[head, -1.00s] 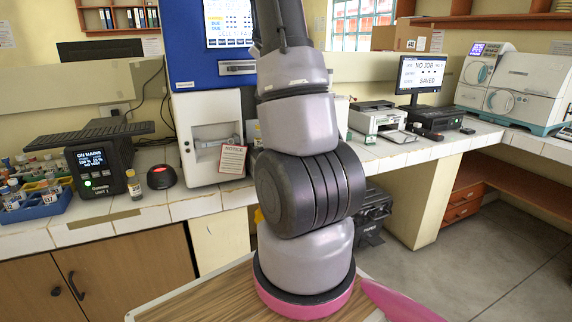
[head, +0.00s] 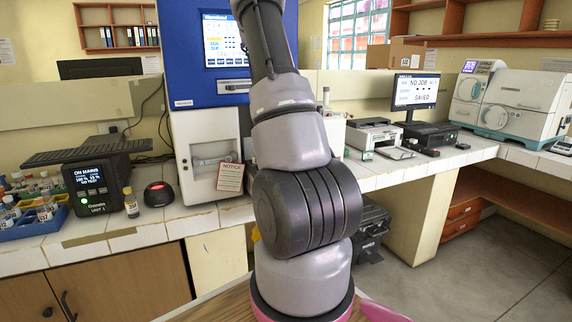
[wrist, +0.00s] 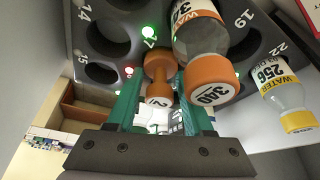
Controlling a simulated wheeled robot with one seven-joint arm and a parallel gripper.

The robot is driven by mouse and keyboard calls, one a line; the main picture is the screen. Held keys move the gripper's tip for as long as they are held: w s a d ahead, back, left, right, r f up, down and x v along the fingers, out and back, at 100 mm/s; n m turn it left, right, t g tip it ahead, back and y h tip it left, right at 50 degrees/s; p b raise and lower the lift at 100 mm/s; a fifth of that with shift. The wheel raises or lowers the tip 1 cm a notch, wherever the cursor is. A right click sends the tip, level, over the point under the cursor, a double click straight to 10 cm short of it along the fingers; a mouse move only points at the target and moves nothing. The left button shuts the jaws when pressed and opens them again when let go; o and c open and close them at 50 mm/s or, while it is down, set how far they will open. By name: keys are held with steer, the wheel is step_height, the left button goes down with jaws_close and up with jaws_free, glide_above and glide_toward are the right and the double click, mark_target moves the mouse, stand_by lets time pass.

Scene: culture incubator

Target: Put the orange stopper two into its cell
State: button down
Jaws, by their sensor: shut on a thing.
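In the wrist view the orange stopper two (wrist: 158,64) is dumbbell-shaped, with a white label reading 2 on its near end. My gripper (wrist: 161,92) has green fingers, one on each side of the stopper, and is shut on it. The stopper's far end is close to the dark rack face (wrist: 112,59), by the number 17 and a lit green light (wrist: 148,32). I cannot tell whether it is in a cell opening. In the head view my arm rises toward the blue machine (head: 185,60), and my gripper is out of sight.
Beside the stopper, a bottle marked 340 (wrist: 198,40) with an orange cap sticks out of the rack. A bottle marked 256 (wrist: 270,85) with a yellow cap is further right. Empty round openings (wrist: 108,38) lie left. The counter holds a bottle tray (head: 35,222).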

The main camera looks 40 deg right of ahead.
steer(key=shift+f, duration=0.1)
steer(key=shift+c, duration=1.4)
jaws_free()
steer(key=w+v, duration=0.1)
steer(key=v, duration=1.1)
steer(key=s+a+r+n+t+y, duration=0.2)
steer(key=s+a+r+n, duration=0.15)
steer(key=a+r, duration=0.4)
steer(key=s+a+r+n+t+y, duration=0.2)
steer(key=s+a+r, duration=0.25)
steer(key=a, duration=0.55)
steer(key=s+a+r+n+t+y, duration=0.1)
steer(key=s+a+r+n, duration=0.1)
steer(key=s+a, duration=0.3)
steer(key=s+a+r+n+t+y, duration=0.1)
steer(key=s+a+r+n, duration=0.2)
steer(key=s+a, duration=0.3)
steer(key=shift+a+n+y, duration=0.3)
steer(key=shift+a+n, duration=0.4)
steer(key=shift+n, duration=0.15)
steer(key=shift+r+t, duration=0.15)
steer(key=shift+t, duration=0.15)
